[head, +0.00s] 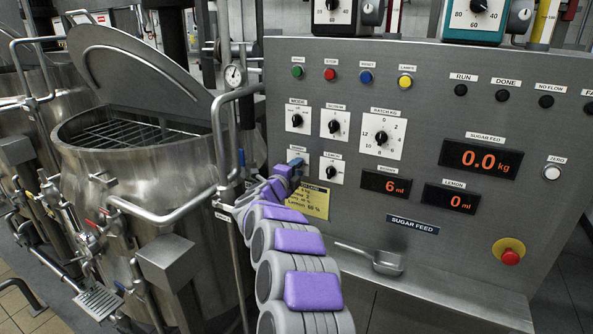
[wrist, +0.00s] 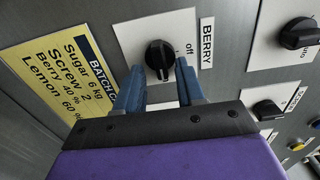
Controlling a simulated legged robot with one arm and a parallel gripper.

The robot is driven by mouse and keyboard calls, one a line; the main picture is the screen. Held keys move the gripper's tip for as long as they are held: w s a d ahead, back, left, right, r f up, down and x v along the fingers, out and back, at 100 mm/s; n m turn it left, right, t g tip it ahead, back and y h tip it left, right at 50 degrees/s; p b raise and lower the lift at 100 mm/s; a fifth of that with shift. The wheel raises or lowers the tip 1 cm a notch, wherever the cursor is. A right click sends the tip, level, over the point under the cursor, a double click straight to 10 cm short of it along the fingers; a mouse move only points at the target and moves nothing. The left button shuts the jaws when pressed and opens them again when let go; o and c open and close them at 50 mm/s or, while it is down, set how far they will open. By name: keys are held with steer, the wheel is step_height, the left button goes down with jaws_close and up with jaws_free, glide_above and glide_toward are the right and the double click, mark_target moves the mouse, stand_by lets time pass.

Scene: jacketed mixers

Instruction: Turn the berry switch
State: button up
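The berry switch (wrist: 159,55) is a black round knob on a white plate in the wrist view, with a BERRY label (wrist: 207,43) beside it and "off" printed near it. My gripper (wrist: 160,72) is open, with one blue finger on each side of the knob. The fingertips reach the knob's near part; I cannot tell whether they touch it. In the head view my gripper (head: 294,165) is at the panel, and its blue fingers hide most of the switch. The knob's exact setting is hard to read.
Other knobs stand close by, such as the one marked lemon (head: 332,172) and one marked screw (wrist: 267,108). A yellow batch card (head: 316,200) is below. A scoop (head: 385,261) lies on the ledge. A red stop button (head: 510,256) is at lower right. A steel mixer (head: 140,180) stands left.

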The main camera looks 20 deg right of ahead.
steer(key=p+v, duration=0.2)
steer(key=v, duration=1.5)
steer(key=shift+p, duration=0.35)
steer(key=shift+f, duration=0.1)
stand_by(5.8)
